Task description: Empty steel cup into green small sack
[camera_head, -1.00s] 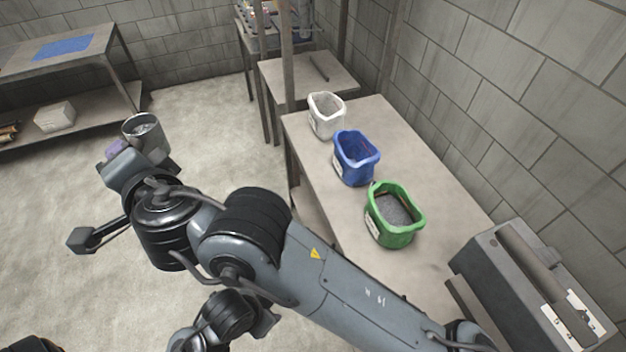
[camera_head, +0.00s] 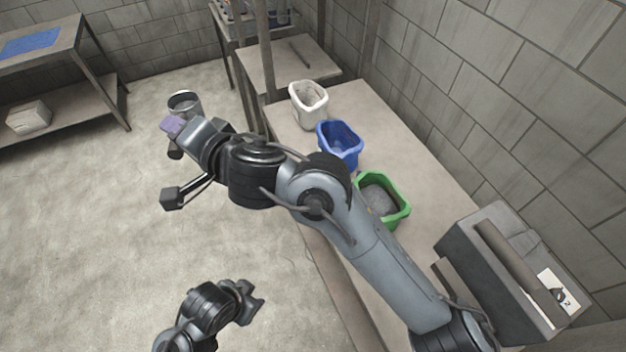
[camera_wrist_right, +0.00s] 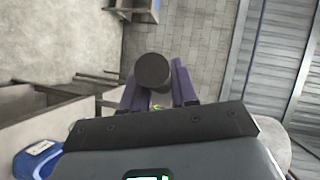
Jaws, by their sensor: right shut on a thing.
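The steel cup (camera_head: 185,105) is held in the air over the floor, left of the bench, with its mouth up. In the right wrist view its dark round end (camera_wrist_right: 152,70) shows between two purple fingers. My right gripper (camera_head: 176,124) is shut on the cup; it also shows in the right wrist view (camera_wrist_right: 156,88). What is inside the cup is hard to make out. The green small sack (camera_head: 398,214) stands open on the bench with grey material inside, partly hidden by my right arm.
A blue sack (camera_head: 340,150) and a white sack (camera_head: 309,104) stand behind the green one on the bench (camera_head: 425,160). A grey machine (camera_head: 500,270) is at the bench's near right end. A wall runs along the right. The floor at left is clear.

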